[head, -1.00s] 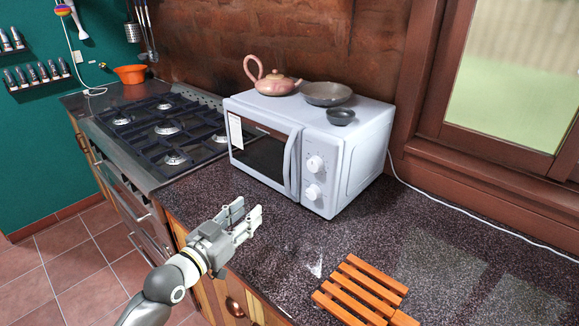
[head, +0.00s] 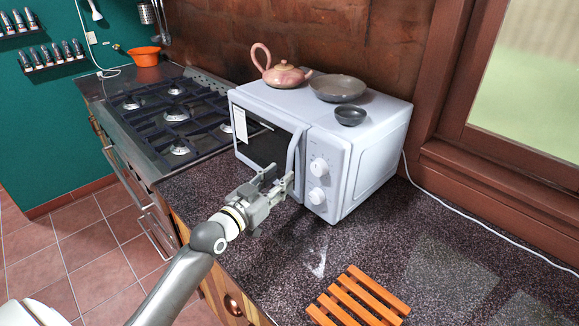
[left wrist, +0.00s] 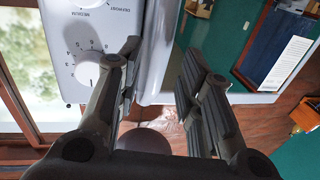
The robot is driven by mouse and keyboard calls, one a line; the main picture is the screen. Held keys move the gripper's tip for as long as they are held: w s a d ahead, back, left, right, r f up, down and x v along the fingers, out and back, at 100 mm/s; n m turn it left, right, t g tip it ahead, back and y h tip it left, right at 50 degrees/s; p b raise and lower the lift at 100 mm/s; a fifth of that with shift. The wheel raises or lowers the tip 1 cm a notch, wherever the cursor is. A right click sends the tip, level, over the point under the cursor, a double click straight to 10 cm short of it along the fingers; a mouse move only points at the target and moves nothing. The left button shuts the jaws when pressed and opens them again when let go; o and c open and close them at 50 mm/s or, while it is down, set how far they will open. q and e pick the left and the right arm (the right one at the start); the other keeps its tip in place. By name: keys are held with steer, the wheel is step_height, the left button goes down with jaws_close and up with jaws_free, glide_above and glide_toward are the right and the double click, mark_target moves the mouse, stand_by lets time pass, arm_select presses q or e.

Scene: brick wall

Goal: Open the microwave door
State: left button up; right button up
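The white microwave (head: 375,165) stands on the dark counter with its door (head: 262,142) shut. Its curved white vertical handle (head: 293,150) is at the door's right edge, beside two knobs. My left gripper (head: 279,180) is open at the lower part of the handle. In the left wrist view the fingers (left wrist: 160,75) are spread, with the pale handle (left wrist: 158,45) showing between them; I cannot tell whether either finger touches it. The knob panel (left wrist: 75,40) is left of the fingers and the door with its paper label (left wrist: 286,62) is right. My right gripper is not in view.
A pink teapot (head: 284,76), a grey dish (head: 338,89) and a small dark bowl (head: 350,116) rest on top of the microwave. A gas stove (head: 172,120) is to its left. An orange slatted rack (head: 362,300) lies on the counter in front. A white cable runs along the right.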

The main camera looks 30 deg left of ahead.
arm_select(q)
steer(key=w, duration=0.5)
steer(key=shift+d+p, duration=0.3)
steer(key=shift+p, duration=0.05)
steer(key=shift+w+f, duration=0.1)
steer(key=shift+w, duration=0.05)
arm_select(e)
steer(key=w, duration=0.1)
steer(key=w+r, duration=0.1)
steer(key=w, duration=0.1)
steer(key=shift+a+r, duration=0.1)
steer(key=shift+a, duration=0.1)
arm_select(q)
steer(key=shift+c, duration=0.6)
steer(key=c, duration=0.4)
jaws_close()
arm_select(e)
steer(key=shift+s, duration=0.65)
